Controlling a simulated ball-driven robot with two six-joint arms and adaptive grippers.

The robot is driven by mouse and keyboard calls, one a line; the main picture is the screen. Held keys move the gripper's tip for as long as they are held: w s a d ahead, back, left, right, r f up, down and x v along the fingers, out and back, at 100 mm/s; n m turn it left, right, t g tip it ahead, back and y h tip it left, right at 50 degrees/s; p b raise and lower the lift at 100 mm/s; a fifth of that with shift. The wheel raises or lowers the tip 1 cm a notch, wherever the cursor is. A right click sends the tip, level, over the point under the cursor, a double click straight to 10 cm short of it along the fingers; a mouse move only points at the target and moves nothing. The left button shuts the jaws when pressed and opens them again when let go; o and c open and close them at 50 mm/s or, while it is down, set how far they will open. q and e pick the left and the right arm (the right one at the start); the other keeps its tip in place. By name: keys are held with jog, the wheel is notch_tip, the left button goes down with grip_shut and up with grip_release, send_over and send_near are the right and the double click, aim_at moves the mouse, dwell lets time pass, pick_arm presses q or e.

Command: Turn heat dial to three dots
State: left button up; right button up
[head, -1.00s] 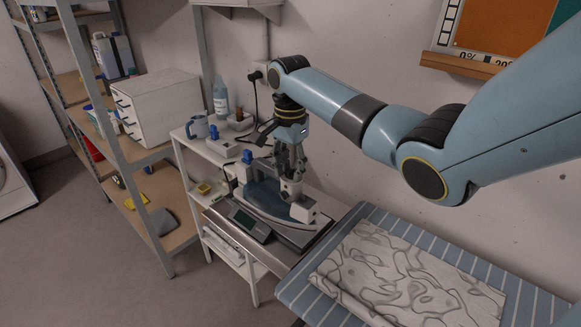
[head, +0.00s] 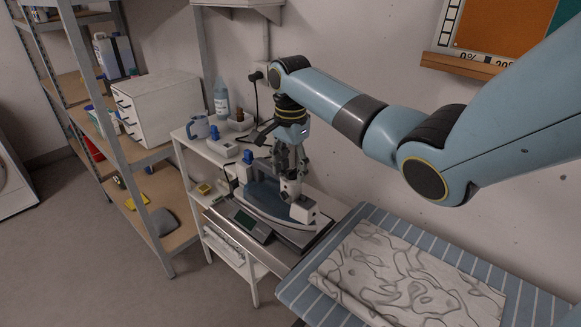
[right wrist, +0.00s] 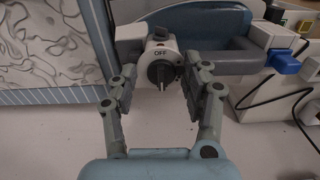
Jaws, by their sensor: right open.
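The heat dial (right wrist: 161,74) is a dark round knob with a pale mark at its lower edge. It sits on a white housing under the word OFF in the right wrist view. The housing is at the end of a press-like appliance with a blue-grey body (head: 262,200). My right gripper (right wrist: 157,68) is open, one finger on each side of the dial, with visible gaps. In the head view my right gripper (head: 290,162) hangs over the appliance, and the dial cannot be made out there. The three-dot mark is not legible. My left gripper is not in view.
A striped ironing surface with a patterned cloth (head: 405,280) lies to the right. Blue-topped items (head: 214,133), a mug (head: 198,127) and a bottle (head: 221,98) stand on the white shelf behind. A black cord (right wrist: 285,105) shows at the right of the wrist view.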

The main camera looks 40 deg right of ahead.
aim_at(291, 171)
jog(key=shift+r, duration=4)
